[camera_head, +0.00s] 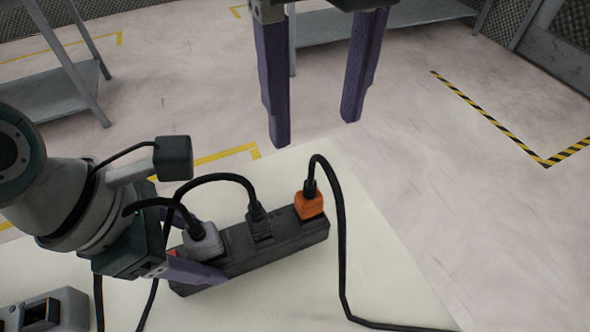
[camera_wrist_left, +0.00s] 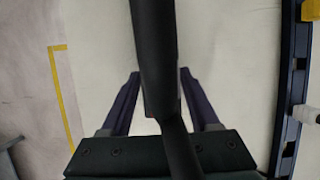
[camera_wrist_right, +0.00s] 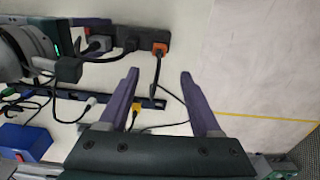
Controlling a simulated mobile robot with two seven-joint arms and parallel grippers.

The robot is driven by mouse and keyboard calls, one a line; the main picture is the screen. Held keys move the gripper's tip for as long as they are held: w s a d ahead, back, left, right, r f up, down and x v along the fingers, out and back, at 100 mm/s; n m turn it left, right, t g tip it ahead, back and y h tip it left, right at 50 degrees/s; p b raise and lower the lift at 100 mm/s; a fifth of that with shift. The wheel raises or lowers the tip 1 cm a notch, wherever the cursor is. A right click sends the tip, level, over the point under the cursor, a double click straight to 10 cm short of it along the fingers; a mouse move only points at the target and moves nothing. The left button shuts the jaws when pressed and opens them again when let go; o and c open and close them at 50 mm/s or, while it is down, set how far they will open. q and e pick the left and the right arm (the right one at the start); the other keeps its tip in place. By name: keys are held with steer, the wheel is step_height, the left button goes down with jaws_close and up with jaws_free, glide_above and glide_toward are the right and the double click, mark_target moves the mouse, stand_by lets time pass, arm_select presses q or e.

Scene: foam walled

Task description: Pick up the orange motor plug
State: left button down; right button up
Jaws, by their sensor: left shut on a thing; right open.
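The orange motor plug (camera_head: 309,206) is seated at the right end of a black power strip (camera_head: 285,239), with a black cable rising from its top. It also shows in the right wrist view (camera_wrist_right: 160,49), just beyond my right fingertips. My right gripper (camera_head: 315,130) is open and empty, above and behind the plug and apart from it. My left gripper (camera_head: 205,246) is shut on the strip's left end, its fingers on either side near a grey plug (camera_head: 202,241). In the left wrist view a large black shape between the fingers hides the contact.
A black plug (camera_head: 259,222) stands mid-strip. The orange plug's cable (camera_head: 343,250) arcs up and falls to the right across the pale table (camera_head: 385,285). A grey box (camera_head: 45,312) is at lower left. A blue box (camera_wrist_right: 25,140) shows in the right wrist view.

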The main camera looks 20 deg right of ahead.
mark_target(311, 183)
steer(key=n, duration=0.5)
steer(key=shift+d, duration=0.1)
step_height(311, 183, down, 6)
steer(key=n, duration=1.4)
steer(key=shift+s+d+f+n, duration=0.1)
steer(key=shift+d+n, duration=0.05)
steer(key=shift+n, duration=0.25)
steer(key=shift+a+f, duration=0.15)
steer(key=shift+f, duration=1.2)
steer(key=shift+a+f, duration=0.15)
steer(key=shift+f, duration=1.2)
jaws_close()
